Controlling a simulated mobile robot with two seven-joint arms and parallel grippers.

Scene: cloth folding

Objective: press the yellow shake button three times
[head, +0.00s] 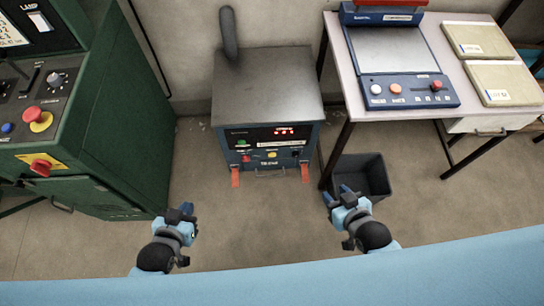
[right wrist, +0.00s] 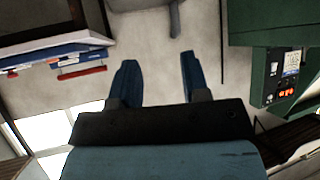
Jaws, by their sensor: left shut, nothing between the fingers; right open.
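A blue machine with a grey top (head: 266,85) stands on the floor at the centre of the head view. Its front panel has a small yellow button (head: 272,155) low in the middle, with a green one (head: 241,142) and a red one (head: 246,157) to its left. My left gripper (head: 183,209) is shut and empty, in front of the machine and to its left, apart from it. My right gripper (head: 338,196) is open and empty, right of the machine. In the right wrist view its two blue fingers (right wrist: 157,61) stand apart.
A green cabinet (head: 120,110) with a control panel stands at the left. At the right a table holds a blue device (head: 400,60) and two beige boxes (head: 478,40). A dark bin (head: 372,175) sits below the table, near my right gripper. The floor before the machine is clear.

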